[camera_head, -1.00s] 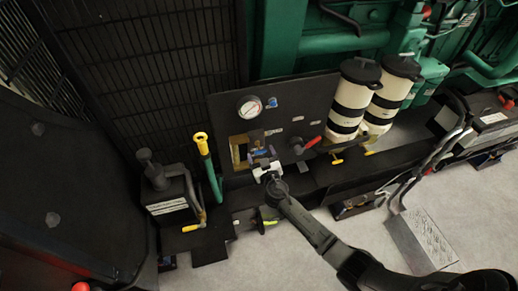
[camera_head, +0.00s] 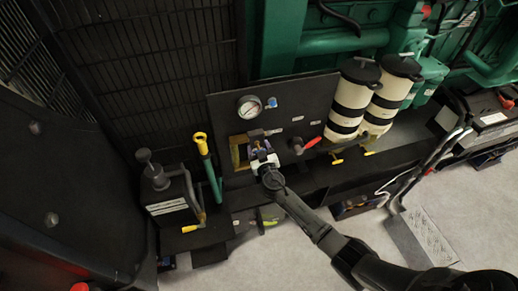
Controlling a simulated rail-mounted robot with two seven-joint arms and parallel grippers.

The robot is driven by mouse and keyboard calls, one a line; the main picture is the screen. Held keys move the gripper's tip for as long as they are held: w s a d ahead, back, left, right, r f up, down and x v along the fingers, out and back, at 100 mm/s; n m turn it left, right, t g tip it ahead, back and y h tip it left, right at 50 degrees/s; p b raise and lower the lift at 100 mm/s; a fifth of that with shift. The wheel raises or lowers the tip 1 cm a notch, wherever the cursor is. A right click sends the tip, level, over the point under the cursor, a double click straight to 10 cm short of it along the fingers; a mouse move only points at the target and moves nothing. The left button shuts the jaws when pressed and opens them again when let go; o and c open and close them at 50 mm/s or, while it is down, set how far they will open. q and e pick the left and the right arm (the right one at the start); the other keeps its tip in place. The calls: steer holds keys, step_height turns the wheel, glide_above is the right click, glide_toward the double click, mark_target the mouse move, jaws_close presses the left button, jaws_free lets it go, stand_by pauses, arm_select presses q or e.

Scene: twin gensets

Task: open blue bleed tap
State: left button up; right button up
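A small blue tap (camera_head: 271,102) sits beside the round gauge (camera_head: 249,107) on the dark panel. Lower on the panel, a dark bluish fitting (camera_head: 256,134) shows just above my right gripper (camera_head: 259,151); I cannot tell whether it is a tap. My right arm comes in from the lower right, and the gripper's pale fingers are in front of the lower panel, against or very near that fitting. The fingers are too small and overlapped to tell open from shut. They are below and apart from the blue tap beside the gauge. My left gripper is not in view.
A red lever (camera_head: 307,144) is close to the right of my gripper. Cream-and-black filter canisters (camera_head: 350,98) stand further right. A yellow-topped green handle (camera_head: 206,160) and a black hand pump (camera_head: 157,177) are on the left. Grey floor (camera_head: 300,255) is open below.

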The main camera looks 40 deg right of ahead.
steer(key=shift+c, duration=1.2)
